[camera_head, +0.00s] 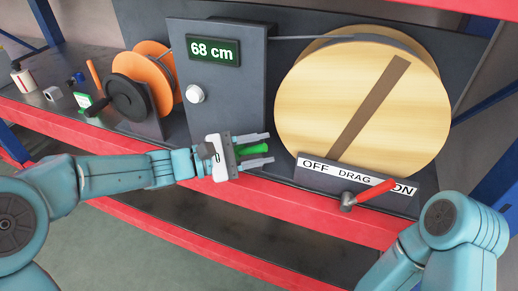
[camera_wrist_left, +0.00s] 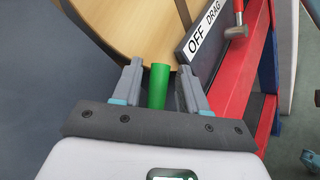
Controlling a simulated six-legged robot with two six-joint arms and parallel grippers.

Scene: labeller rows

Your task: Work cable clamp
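A green handle (camera_head: 250,149), which I take to be the cable clamp's lever, sticks out at the lower right of the dark grey box (camera_head: 222,105). What it mounts on is hidden behind my gripper. My left gripper (camera_head: 264,148) is open around it, one finger on each side. In the left wrist view the green handle (camera_wrist_left: 158,86) stands between the fingertips with a gap on both sides. A grey cable (camera_head: 300,37) runs from the box top to a large wooden reel (camera_head: 335,110). My right gripper is out of view; only its arm shows.
The box display (camera_head: 213,51) reads 68 cm, above a white knob (camera_head: 195,94). A red lever (camera_head: 372,194) slants up right by the OFF DRAG ON plate (camera_head: 320,169). An orange spool (camera_head: 158,78) and black crank wheel (camera_head: 128,97) stand left. A red shelf edge (camera_head: 290,196) runs in front.

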